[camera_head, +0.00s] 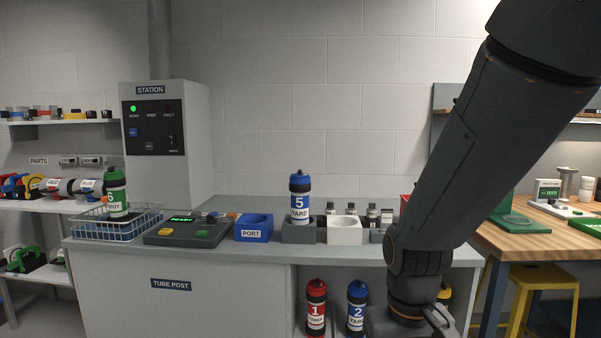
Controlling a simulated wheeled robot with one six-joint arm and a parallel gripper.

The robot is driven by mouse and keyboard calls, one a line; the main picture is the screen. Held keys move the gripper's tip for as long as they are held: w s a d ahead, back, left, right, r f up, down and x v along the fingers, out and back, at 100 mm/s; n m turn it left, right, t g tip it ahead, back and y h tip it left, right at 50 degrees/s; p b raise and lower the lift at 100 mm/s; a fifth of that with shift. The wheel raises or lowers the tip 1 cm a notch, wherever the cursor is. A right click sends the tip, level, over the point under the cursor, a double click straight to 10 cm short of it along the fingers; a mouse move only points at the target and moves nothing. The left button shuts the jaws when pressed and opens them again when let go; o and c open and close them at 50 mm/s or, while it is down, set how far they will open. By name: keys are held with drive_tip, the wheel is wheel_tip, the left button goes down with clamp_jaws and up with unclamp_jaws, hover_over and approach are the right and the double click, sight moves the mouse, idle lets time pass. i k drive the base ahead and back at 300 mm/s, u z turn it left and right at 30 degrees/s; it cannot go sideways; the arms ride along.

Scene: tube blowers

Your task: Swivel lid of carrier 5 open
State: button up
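Carrier 5 (300,203) is a small upright cylinder with a white label reading "5 YARD", a blue lid (300,183) and dark bands. It stands in a dark grey holder block (298,233) on the counter, near the middle of the view. The lid sits on top of the carrier. My gripper (440,322) shows only in part at the bottom edge, below and to the right of carrier 5 and well apart from it. Its fingertips are cut off by the frame, so its opening cannot be seen.
A blue PORT block (254,228) and a white block (344,231) flank the grey holder. Small dark bottles (372,213) stand behind at right. Carrier 6 (117,193) stands in a wire basket (97,226). Carriers 1 (316,308) and 2 (356,308) stand under the counter.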

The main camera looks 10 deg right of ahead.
sight(299, 175)
drive_tip(key=z, duration=0.25)
drive_tip(key=i, duration=0.9)
drive_tip(key=u, duration=0.35)
